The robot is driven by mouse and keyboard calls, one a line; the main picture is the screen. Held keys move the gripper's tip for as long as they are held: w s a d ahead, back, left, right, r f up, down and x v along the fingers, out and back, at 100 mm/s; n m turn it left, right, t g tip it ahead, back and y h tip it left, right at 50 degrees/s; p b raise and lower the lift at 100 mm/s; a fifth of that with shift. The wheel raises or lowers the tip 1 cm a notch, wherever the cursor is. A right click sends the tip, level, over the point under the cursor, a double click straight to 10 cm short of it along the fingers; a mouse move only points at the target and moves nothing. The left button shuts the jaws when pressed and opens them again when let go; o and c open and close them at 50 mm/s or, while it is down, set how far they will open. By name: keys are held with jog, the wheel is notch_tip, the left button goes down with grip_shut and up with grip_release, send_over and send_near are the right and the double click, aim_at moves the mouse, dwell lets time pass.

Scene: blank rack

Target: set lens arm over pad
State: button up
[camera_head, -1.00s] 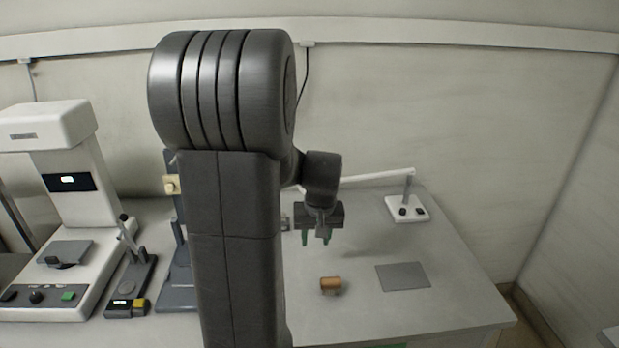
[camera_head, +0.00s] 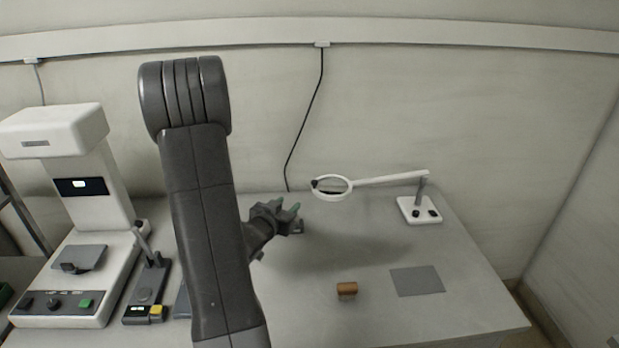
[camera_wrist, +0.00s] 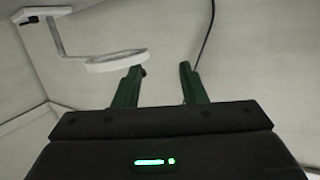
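The lens arm (camera_head: 385,180) is a white rod running left from a post on a white base to a white ring lens (camera_head: 331,198) with a dark knob on its left side. The ring hangs above the back of the table, left of and behind the flat grey pad (camera_head: 417,281). My gripper (camera_head: 288,206) is left of the ring, apart from it in the head view. In the wrist view my gripper (camera_wrist: 159,76) is open, its green fingers spread with only wall between them. The ring (camera_wrist: 105,66) shows there just beyond the left finger, which partly overlaps the knob.
A white instrument (camera_head: 98,200) and a small dark stand (camera_head: 150,285) are at the left. The lens base (camera_head: 420,209) stands at the back right. The table between the ring and pad is clear.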

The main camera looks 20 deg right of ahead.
aim_at(313, 183)
jog(key=w+d+h+p, duration=0.1)
jog(key=d, duration=0.2)
jog(key=w+d+r+m+h+p, duration=0.1)
jog(key=w+d, duration=0.1)
jog(key=d, duration=0.1)
jog(key=w+d+r+h+p, duration=0.1)
jog(key=w+d+h+p, duration=0.1)
jog(key=d, duration=0.2)
jog(key=shift+w+r+g, duration=0.15)
jog(key=shift+r+g, duration=0.05)
jog(key=shift+g, duration=0.2)
jog(key=shift+c, duration=0.5)
grip_shut()
